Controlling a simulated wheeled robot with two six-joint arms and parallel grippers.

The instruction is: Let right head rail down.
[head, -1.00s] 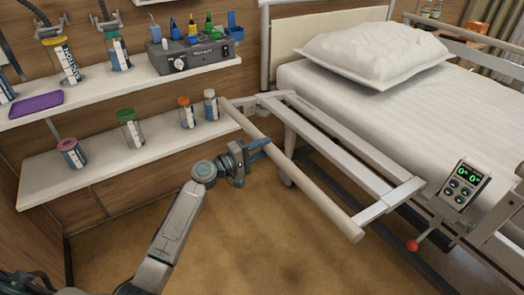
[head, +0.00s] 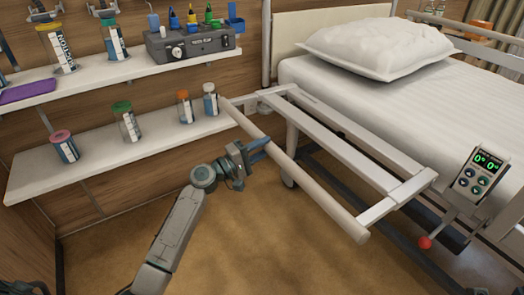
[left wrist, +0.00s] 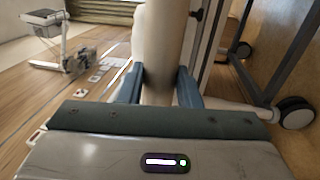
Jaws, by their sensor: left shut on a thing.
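The right head rail (head: 292,170) is a frame with a thick beige outer bar and pale arms. It is tilted outward from the near side of the bed, roughly level, above the floor. My left gripper (head: 266,149) is shut around the beige bar, on its far half. In the left wrist view the bar (left wrist: 158,45) runs between the two blue fingers (left wrist: 158,88). A red knob (head: 425,242) on a lever shows below the control panel, apart from the rail. My right gripper is not in view.
The bed (head: 400,110) with a pillow (head: 375,45) lies to the right. A control panel (head: 477,175) stands at its near side. Wall shelves on the left hold jars and a grey box (head: 190,45); the rail's far end is close to the lower shelf (head: 85,170). Floor below is clear.

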